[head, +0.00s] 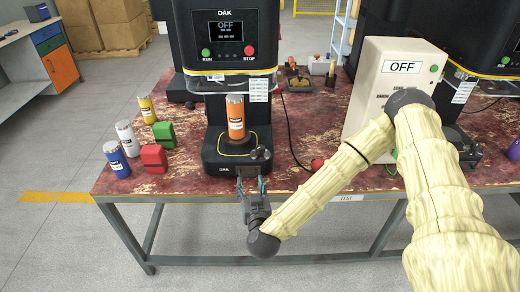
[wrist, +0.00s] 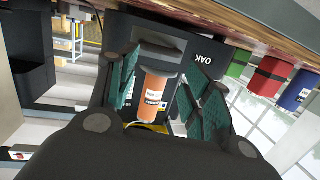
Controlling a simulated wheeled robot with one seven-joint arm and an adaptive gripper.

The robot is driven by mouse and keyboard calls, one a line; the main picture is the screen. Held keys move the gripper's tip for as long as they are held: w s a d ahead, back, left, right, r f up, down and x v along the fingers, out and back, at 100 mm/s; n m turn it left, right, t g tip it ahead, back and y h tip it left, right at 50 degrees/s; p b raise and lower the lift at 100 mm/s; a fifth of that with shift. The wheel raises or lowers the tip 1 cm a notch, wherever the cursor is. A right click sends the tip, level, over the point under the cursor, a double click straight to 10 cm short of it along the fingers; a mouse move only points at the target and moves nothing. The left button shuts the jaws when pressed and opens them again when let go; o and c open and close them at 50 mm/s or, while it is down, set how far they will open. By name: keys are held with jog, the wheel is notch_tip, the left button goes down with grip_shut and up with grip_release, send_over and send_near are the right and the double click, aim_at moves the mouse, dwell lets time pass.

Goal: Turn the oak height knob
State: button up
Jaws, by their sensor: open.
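The oak seamer (head: 229,40) stands on the red worn table, its screen reading OFF. Its oak height knob (head: 261,154) is a dark knob at the front right of the base. An orange can (head: 235,117) stands upright on the seamer's round plate. My gripper (head: 251,183) is open and empty, just in front of the base and below the knob. In the wrist view, the teal fingers of my gripper (wrist: 165,92) are spread apart.
Yellow, white and blue cans (head: 123,140) and green and red blocks (head: 154,157) stand at the table's left. A cream control box (head: 390,80) reading OFF stands right, behind my arm. The floor in front is clear.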

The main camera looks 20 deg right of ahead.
aim_at(260, 151)
jog(key=w+d+r+m+t+h, duration=0.1)
jog(key=w+d+r+h, duration=0.2)
jog(key=d+r, duration=0.15)
jog(key=p+x, duration=0.1)
jog(key=x, duration=0.8)
jog(key=shift+w+p, duration=0.35)
jog(key=shift+w, duration=0.1)
jog(key=shift+c, duration=0.4)
jog(key=shift+r, duration=0.1)
jog(key=c, duration=1)
